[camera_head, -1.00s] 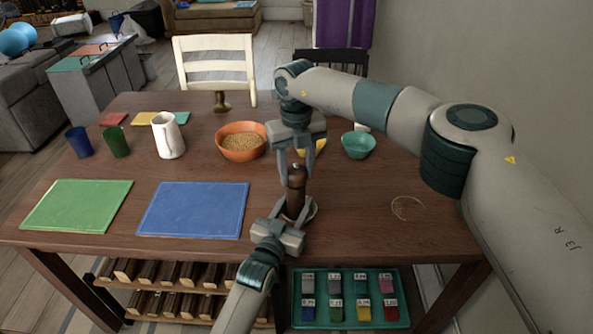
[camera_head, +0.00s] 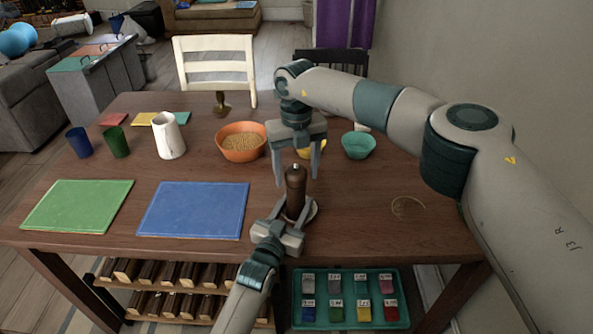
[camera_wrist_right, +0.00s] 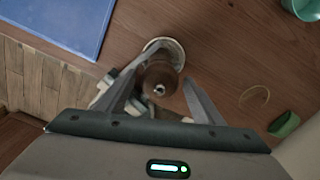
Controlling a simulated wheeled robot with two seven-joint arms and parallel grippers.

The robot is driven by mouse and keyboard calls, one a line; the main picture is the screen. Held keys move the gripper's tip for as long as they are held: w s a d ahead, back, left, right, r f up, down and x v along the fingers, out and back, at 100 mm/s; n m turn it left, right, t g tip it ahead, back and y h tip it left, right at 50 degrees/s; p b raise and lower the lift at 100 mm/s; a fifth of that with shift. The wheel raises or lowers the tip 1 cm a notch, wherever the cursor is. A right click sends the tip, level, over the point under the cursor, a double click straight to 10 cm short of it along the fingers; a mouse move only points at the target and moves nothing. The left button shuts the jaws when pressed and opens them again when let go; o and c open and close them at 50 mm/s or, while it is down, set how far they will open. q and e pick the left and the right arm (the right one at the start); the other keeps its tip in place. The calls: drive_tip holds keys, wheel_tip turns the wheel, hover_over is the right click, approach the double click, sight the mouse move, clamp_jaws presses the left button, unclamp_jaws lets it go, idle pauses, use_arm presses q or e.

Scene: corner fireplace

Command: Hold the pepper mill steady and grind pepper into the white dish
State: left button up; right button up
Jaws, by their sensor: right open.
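The dark brown pepper mill (camera_head: 296,198) stands upright over the small white dish (camera_head: 314,209), near the table's front edge. The mill hides most of the dish. My left gripper (camera_head: 292,217) is around the mill's lower body and appears shut on it. My right gripper (camera_head: 296,180) points down over the mill's top. It is open, with a finger on either side of the top and gaps between. In the right wrist view the mill's round top (camera_wrist_right: 159,88) shows between the spread fingers, and the dish rim (camera_wrist_right: 170,45) shows behind it.
An orange bowl of grain (camera_head: 241,155), a white pitcher (camera_head: 168,140) and a teal bowl (camera_head: 358,146) stand farther back. Something yellow (camera_head: 312,152) is partly hidden behind my right gripper. A blue mat (camera_head: 193,210) lies left of the mill. The table right of the mill is mostly clear.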

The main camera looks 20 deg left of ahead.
sight(297, 170)
drive_tip(key=shift+r, duration=0.1)
wheel_tip(297, 170, up, 12)
idle(0.5)
use_arm(q)
drive_tip(key=o, duration=1.4)
drive_tip(key=o, duration=0.5)
drive_tip(key=shift+o, duration=0.2)
